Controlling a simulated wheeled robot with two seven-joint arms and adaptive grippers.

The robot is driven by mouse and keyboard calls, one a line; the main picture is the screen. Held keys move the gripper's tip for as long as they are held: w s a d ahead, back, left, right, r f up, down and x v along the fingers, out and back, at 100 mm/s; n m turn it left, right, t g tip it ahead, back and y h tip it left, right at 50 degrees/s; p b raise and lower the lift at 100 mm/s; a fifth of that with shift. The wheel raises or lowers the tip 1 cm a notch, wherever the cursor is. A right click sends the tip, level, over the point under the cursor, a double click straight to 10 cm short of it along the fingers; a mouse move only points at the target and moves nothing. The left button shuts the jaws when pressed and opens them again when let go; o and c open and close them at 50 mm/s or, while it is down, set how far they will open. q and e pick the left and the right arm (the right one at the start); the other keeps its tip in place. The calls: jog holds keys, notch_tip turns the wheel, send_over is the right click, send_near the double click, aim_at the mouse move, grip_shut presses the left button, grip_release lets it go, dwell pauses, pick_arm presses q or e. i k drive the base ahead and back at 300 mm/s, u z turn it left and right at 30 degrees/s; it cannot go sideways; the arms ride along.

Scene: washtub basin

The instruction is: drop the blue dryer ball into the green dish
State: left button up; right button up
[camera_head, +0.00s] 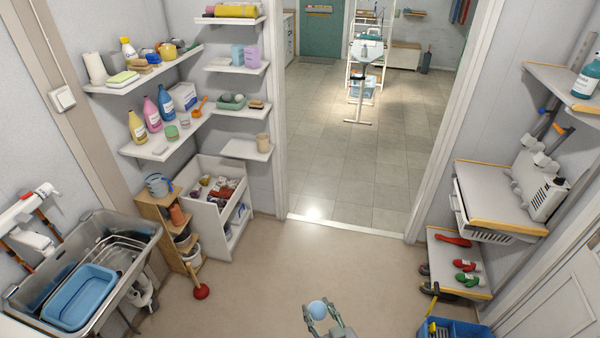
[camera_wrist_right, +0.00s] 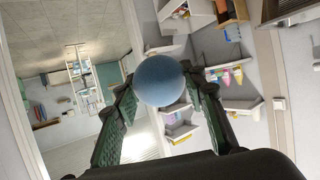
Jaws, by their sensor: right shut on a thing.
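The blue dryer ball (camera_head: 318,310) is held between the fingertips of my right gripper (camera_head: 322,318), above the floor at the bottom centre of the head view. In the right wrist view the ball (camera_wrist_right: 159,80) sits between the two green fingers of the right gripper (camera_wrist_right: 160,95). A green dish (camera_head: 231,103) stands on a small white wall shelf left of the doorway, well away from the ball. Something greyish seems to lie in it, too small to tell. My left gripper is not in view.
A brown brush (camera_head: 256,104) lies right of the dish on its shelf (camera_head: 240,110). More shelves stand above and below, with pastel boxes (camera_head: 245,55) just above. A white cabinet (camera_head: 213,215) and wooden step rack (camera_head: 170,235) stand below. The middle floor (camera_head: 300,260) is clear.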

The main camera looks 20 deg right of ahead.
aim_at(234, 110)
jog(key=z, duration=0.5)
jog(key=i, duration=2.9)
jog(key=u, duration=0.55)
